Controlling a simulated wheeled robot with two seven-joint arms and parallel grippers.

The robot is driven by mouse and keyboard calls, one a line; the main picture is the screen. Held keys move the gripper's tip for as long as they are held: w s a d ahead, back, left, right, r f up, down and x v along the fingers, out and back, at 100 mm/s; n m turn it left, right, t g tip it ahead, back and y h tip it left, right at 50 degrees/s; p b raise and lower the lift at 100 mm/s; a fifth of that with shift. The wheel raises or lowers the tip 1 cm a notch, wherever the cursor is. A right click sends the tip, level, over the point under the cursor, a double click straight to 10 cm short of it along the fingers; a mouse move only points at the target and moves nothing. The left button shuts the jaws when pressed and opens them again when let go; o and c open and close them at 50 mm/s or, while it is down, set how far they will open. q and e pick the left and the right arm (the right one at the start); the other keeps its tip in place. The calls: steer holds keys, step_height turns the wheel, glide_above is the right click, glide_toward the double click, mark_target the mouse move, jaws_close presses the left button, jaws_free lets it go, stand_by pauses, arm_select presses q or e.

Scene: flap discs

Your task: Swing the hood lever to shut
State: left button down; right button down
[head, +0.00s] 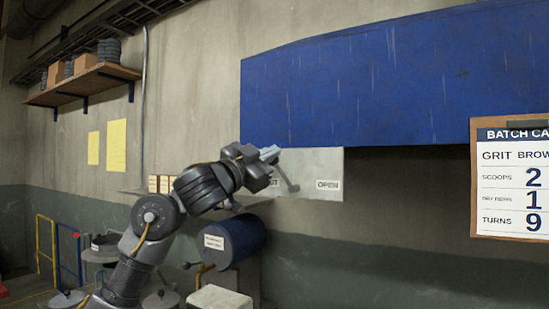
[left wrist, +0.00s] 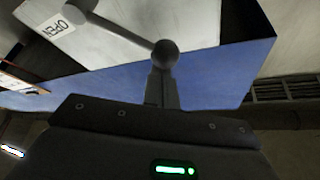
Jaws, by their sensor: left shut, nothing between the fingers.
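The hood lever (head: 287,178) is a grey rod on a pale plate (head: 318,162) under the blue hood. It slants up and left from its pivot. The plate reads OPEN at right; a label at left is partly hidden by my arm, with only its end letters showing. My left gripper (head: 269,154) is at the lever's upper end, fingers shut with nothing between them. In the left wrist view the lever (left wrist: 122,30) ends in a dark ball, and my shut fingers (left wrist: 162,85) are right at that ball; I cannot tell if they touch.
The blue hood (head: 360,85) overhangs the plate. A batch card (head: 512,180) hangs at right. Below are a blue drum (head: 236,240) and a white-topped box (head: 220,297). A shelf (head: 84,84) is on the left wall.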

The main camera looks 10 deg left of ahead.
arm_select(q)
steer(key=shift+w+a+f+n, duration=0.1)
steer(key=shift+a+n, duration=0.05)
steer(key=shift+n, duration=0.15)
stand_by(0.4)
step_height(320, 180, up, 4)
steer(key=s+d+p, duration=0.1)
steer(key=d+p, duration=0.1)
steer(key=p, duration=0.1)
steer(key=b+v, duration=0.5)
steer(key=v, duration=0.5)
steer(key=shift+s+f, duration=0.2)
steer(key=shift+f, duration=0.15)
steer(key=shift+a, duration=0.1)
